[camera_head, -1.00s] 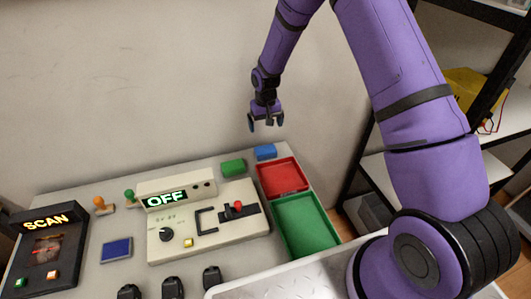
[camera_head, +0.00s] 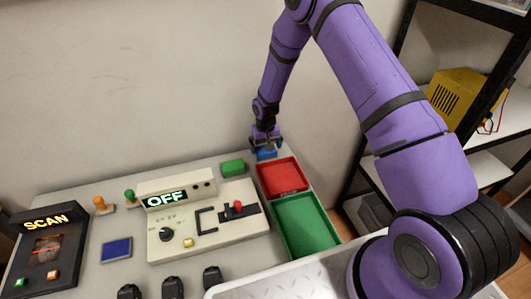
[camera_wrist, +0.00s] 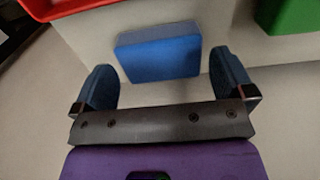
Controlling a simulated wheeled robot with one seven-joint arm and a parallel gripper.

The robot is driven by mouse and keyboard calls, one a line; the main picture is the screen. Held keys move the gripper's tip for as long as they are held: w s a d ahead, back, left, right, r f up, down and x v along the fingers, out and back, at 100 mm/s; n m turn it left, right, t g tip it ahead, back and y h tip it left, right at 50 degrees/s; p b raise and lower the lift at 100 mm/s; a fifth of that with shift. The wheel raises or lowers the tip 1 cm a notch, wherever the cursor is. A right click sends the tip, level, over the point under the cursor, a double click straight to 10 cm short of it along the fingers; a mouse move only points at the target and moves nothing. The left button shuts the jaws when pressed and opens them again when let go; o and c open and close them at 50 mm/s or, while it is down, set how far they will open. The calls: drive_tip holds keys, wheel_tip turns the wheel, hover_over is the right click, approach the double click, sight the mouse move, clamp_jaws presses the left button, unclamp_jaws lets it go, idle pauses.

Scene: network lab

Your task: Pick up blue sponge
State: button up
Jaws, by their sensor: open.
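The blue sponge (camera_head: 266,154) lies at the back edge of the table, behind the red tray, and my gripper partly covers it in the head view. In the wrist view the blue sponge (camera_wrist: 158,56) is a whole block just beyond the fingertips, centred between them. My gripper (camera_head: 265,142) is above the sponge and pointing down. In the wrist view my gripper (camera_wrist: 162,82) is open, with one finger on each side and nothing held. I cannot tell whether a finger touches the sponge.
A red tray (camera_head: 306,180) and a green tray (camera_head: 335,240) stand in front of the sponge. A green block (camera_head: 232,167) lies to its left, also in the wrist view (camera_wrist: 288,14). The wall is close behind. A control box (camera_head: 225,243) and a shelf (camera_head: 392,165) flank the trays.

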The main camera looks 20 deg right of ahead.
wheel_tip(320, 180, down, 3)
drive_tip(key=shift+r, duration=0.1)
drive_tip(key=c, duration=0.7)
drive_tip(key=shift+r, duration=0.1)
drive_tip(key=shift+r, duration=0.55)
wheel_tip(320, 180, up, 3)
drive_tip(key=shift+f, duration=0.15)
drive_tip(key=s, duration=1)
drive_tip(key=s+r, duration=0.1)
drive_tip(key=s, duration=0.5)
drive_tip(key=shift+s, duration=0.1)
